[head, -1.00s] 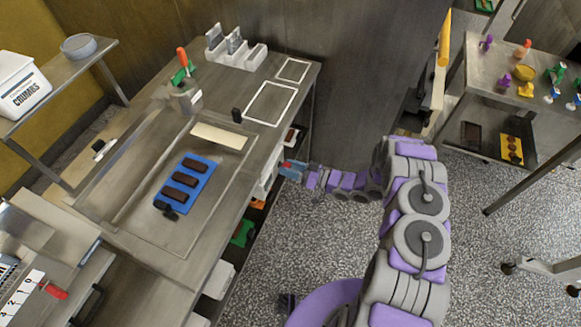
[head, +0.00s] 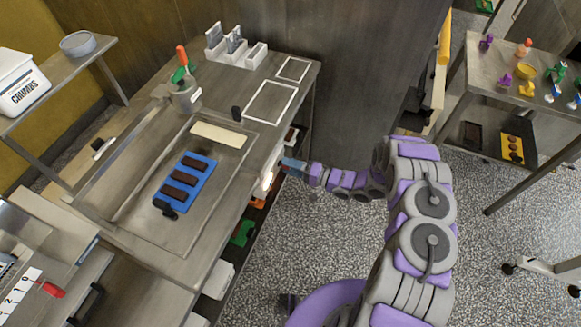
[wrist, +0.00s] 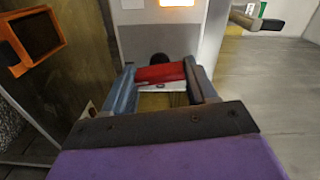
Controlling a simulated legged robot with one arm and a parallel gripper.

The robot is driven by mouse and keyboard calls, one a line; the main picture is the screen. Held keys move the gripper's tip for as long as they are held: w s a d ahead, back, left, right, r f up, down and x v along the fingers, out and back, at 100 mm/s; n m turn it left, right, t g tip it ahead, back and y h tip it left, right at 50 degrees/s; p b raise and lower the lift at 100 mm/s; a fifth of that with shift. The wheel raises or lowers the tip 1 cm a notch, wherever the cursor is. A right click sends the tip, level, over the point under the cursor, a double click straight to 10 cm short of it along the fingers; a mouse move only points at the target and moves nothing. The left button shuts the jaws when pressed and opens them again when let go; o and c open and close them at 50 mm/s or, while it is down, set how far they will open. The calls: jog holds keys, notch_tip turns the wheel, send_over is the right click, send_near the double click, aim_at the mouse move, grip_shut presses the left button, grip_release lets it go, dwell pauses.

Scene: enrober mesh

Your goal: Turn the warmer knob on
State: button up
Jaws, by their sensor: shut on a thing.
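My gripper (head: 293,166) is at the right side of the steel bench (head: 215,215), by a white panel on its front. In the wrist view my gripper (wrist: 160,82) is shut on the red warmer knob (wrist: 160,73), one finger on each side. A dark round part shows just behind the knob. Above it, a small window (wrist: 177,3) on the panel glows warm orange. The same glow (head: 267,181) shows in the head view. The knob is hidden by the fingers in the head view.
A blue tray (head: 205,183) with dark bars lies on the bench mesh area. A steel pot (head: 185,96) with a green-and-orange handle stands behind it. An orange-framed box (wrist: 35,36) is at the upper left in the wrist view. Speckled floor (head: 335,245) lies clear beside the bench.

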jog(key=shift+w+d+m, duration=0.15)
jog(key=shift+m, duration=0.75)
jog(key=o, duration=0.9)
jog(key=shift+f, duration=0.15)
jog(key=shift+o, duration=0.8)
jog(key=p+v, duration=0.1)
jog(key=v, duration=1.6)
jog(key=shift+d+p, duration=0.2)
jog(key=shift+p, duration=0.15)
